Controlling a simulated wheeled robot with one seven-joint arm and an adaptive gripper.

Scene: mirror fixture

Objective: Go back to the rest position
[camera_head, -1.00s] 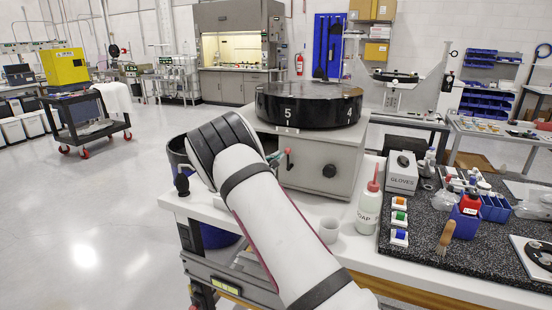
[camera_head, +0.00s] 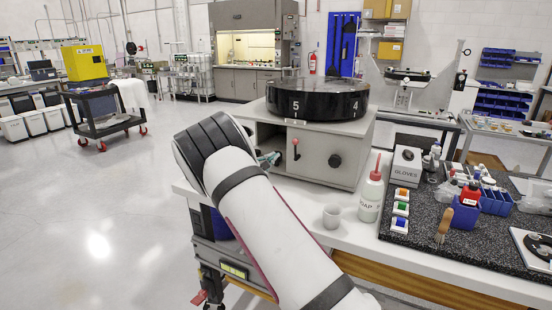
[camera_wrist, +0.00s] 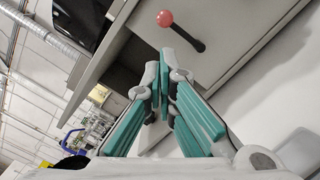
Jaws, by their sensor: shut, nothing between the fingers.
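My gripper shows in the wrist view (camera_wrist: 160,72) with its teal fingers drawn together and nothing between them. In the head view only a small teal part of it (camera_head: 270,159) shows past my white arm, beside the front of the grey polishing machine. The machine's grey cabinet (camera_head: 328,145) carries a black round drum (camera_head: 317,98) marked 5 and 4. A lever with a red knob (camera_head: 296,143) is on the cabinet front; in the wrist view its red ball (camera_wrist: 165,18) is beyond the fingertips. The gripper appears apart from the lever.
The white bench (camera_head: 345,238) holds a soap bottle (camera_head: 370,197), a white cup (camera_head: 331,216), a glove box (camera_head: 406,167) and a dark speckled mat (camera_head: 420,222) with small parts. A black cart (camera_head: 104,113) stands at the back left. Open floor lies at left.

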